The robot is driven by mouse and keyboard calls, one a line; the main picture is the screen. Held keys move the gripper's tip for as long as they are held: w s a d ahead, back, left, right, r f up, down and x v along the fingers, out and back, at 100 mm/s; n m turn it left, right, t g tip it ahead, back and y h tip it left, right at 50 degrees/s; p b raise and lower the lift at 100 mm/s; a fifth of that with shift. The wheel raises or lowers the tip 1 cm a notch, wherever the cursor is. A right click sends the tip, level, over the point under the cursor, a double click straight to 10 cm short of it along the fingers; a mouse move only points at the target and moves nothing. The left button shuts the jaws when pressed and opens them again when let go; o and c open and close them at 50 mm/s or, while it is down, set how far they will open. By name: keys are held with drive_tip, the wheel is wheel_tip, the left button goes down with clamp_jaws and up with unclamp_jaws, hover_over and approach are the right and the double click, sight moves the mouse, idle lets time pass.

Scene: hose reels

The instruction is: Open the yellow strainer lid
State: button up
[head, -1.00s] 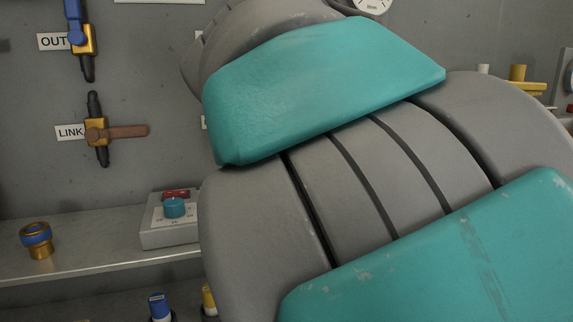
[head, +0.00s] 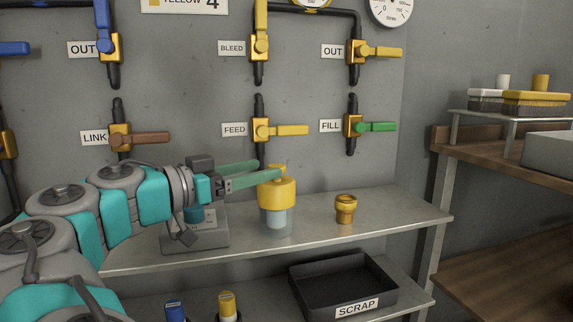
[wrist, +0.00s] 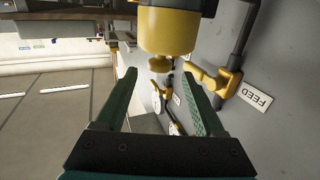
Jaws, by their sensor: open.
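The yellow strainer lid (head: 277,192) sits on a clear bowl (head: 277,222) on the metal shelf and looks shut. It has a small yellow knob on top, partly hidden by a finger in the head view. In the wrist view the lid (wrist: 168,28) is at the top, with its knob (wrist: 160,64) pointing down in the picture. My gripper (head: 268,172) reaches in from the left at knob height. Its green fingers are open and empty; in the wrist view (wrist: 161,74) the knob appears between and just beyond the tips, with no contact visible.
Behind are wall valves with handles, including the FEED valve (head: 262,130) above the lid and the FILL valve (head: 355,126). A grey control box (head: 205,236) stands left of the strainer and a brass fitting (head: 345,209) right. A black scrap tray (head: 318,285) is below.

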sight(290, 178)
drive_tip(key=x, duration=0.7)
drive_tip(key=shift+w+d, duration=0.25)
drive_tip(key=shift+d, duration=0.05)
drive_tip(key=shift+c, duration=0.3)
clamp_jaws()
idle(0.8)
